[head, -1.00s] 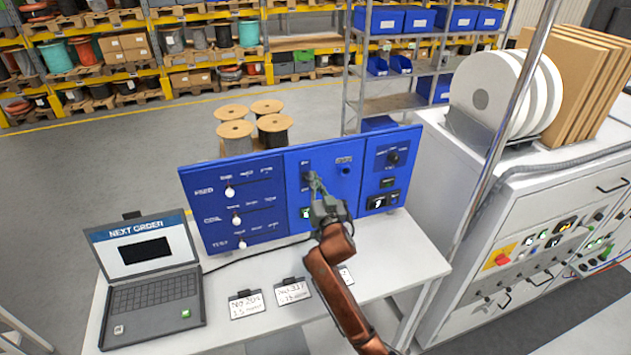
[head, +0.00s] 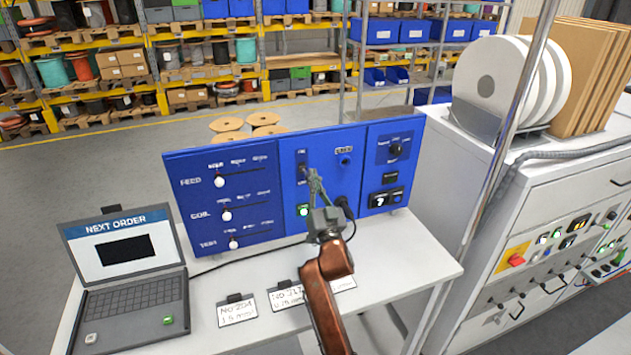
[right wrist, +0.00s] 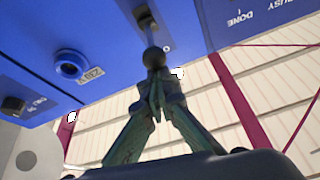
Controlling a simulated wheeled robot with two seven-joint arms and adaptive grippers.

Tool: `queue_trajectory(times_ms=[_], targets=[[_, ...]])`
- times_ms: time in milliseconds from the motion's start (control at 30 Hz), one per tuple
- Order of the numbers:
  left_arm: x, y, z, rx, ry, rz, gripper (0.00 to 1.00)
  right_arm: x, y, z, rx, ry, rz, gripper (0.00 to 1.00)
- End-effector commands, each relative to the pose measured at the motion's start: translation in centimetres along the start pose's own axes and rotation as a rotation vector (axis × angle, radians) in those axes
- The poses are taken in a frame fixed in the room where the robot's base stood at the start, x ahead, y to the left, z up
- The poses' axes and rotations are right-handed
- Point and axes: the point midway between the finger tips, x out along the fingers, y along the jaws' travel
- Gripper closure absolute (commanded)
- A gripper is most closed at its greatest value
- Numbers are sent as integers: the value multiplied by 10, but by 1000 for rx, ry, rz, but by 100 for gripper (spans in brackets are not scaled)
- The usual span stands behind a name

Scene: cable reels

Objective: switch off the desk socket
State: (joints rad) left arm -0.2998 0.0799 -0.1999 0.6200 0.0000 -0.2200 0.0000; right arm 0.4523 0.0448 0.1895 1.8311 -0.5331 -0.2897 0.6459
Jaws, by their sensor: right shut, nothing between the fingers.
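The blue panel (head: 262,222) stands on the white desk. Its middle section has a small lever switch (head: 302,170) and a round blue socket (head: 345,161), also in the right wrist view (right wrist: 70,66). There the lever ends in a dark ball knob (right wrist: 153,58). My right gripper (head: 312,176) is shut and empty, its fingertips at the lever. In the right wrist view the fingertips (right wrist: 156,84) meet right at the knob; I cannot tell whether they touch. The lever's exact position is partly hidden. My left gripper is not in view.
A lit green button (head: 303,210) sits below the lever. Sliders fill the panel's left section. A laptop (head: 125,270) and label cards (head: 238,311) lie on the desk. A metal post (head: 490,165) and a white cabinet (head: 560,225) stand to the right.

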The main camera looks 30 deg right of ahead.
Motion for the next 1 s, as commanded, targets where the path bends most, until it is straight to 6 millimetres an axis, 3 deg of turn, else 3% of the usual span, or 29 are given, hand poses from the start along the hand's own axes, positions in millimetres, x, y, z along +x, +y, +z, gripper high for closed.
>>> queue_trajectory(times_ms=[33,200,567,900,1000], targets=[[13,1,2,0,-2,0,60,-4,1,10,6,18,-3,100],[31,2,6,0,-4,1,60,-8,2,14,5,53,-11,100],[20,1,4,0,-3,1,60,-5,0,4,6,52,-11,100],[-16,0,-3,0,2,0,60,-2,-8,-30,12,50,-21,100],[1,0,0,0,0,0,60,-26,-4,-8,11,46,-20,100]])
